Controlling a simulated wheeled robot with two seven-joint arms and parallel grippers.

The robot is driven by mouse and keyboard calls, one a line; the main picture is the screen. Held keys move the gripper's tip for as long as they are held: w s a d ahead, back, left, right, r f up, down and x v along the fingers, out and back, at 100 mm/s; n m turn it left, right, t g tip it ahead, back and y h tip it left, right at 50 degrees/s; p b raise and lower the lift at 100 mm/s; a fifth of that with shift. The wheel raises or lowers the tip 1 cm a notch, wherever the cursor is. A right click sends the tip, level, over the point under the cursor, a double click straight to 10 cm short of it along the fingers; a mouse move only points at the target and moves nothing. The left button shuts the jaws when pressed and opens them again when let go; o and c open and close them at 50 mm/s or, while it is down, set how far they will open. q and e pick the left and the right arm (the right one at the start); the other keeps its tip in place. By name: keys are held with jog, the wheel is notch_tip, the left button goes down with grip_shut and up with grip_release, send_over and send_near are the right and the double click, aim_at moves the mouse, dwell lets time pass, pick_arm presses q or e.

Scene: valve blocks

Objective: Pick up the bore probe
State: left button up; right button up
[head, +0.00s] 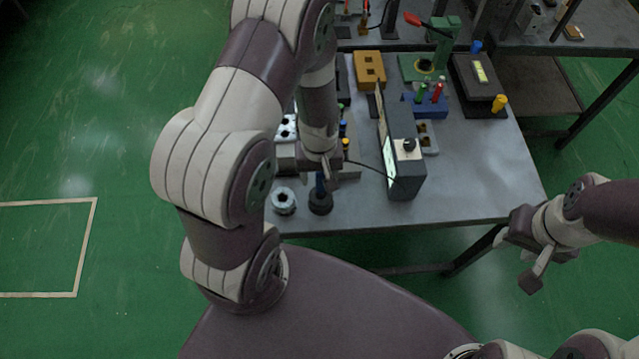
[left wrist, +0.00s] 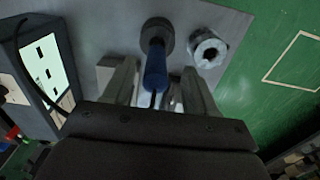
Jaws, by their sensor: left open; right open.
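The bore probe, with a blue handle (head: 320,184), stands upright in a round dark holder (head: 320,203) near the table's front edge. In the left wrist view the blue handle (left wrist: 155,72) rises from the dark holder (left wrist: 157,35). My left gripper (head: 321,168) is open above the holder and partly hides the probe. In the left wrist view its fingers (left wrist: 160,85) stand on either side of the handle; whether they touch it cannot be told. My right gripper (head: 517,262) is open and empty, off the table's right front side.
A metal ring-shaped part (head: 284,202) sits just left of the holder. A dark box with a lit screen (head: 407,165) stands to the right, with a cable running from it. Valve blocks and a blue rack (head: 430,108) stand behind. The table's right front is clear.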

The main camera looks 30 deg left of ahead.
aim_at(321, 189)
pick_arm(q)
jog(key=f, duration=0.3)
jog(key=shift+w+d+f, duration=0.2)
jog(key=shift+f, duration=0.05)
jog(key=shift+w+f, duration=0.1)
jog(key=shift+w, duration=0.1)
jog(key=shift+s, duration=0.3)
jog(key=c, duration=1)
grip_shut()
jog(key=shift+w+r, duration=0.15)
jog(key=shift+r, duration=0.05)
